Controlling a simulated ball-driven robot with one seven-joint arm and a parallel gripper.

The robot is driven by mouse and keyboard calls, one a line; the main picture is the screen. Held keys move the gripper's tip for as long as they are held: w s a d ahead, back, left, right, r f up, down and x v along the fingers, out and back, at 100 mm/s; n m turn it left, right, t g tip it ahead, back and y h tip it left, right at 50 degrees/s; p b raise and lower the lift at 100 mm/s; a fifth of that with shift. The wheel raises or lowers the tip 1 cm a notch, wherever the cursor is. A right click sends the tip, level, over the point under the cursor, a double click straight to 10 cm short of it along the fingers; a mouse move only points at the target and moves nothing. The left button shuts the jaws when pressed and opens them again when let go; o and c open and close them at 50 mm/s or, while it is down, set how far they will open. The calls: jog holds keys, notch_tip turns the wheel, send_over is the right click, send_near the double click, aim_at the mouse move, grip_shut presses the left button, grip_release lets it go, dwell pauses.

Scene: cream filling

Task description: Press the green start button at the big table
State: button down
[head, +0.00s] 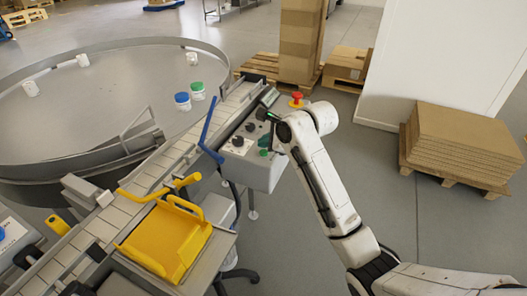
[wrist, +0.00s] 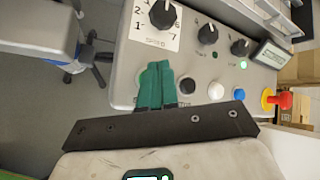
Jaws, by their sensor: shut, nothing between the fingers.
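My gripper (wrist: 155,86) shows in the wrist view with its two teal fingers together and nothing between them. The fingers lie over the left part of the grey control panel (wrist: 125,65). In the head view my gripper (head: 265,142) is over the same control box (head: 258,176), beside the big round table (head: 90,110). A small green light (wrist: 243,64) glows above the row. I cannot tell whether the fingertips touch the panel.
A red stop knob on a yellow base (wrist: 285,100) stands at the panel's right end. Black dials (wrist: 207,34) line its far side. A conveyor (head: 110,215) with a yellow tray (head: 168,240) runs left of the box. Stacked cardboard (head: 462,140) stands at right.

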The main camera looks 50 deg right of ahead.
jog(key=shift+f+p, duration=0.1)
jog(key=shift+p, duration=0.2)
jog(key=shift+f, duration=0.3)
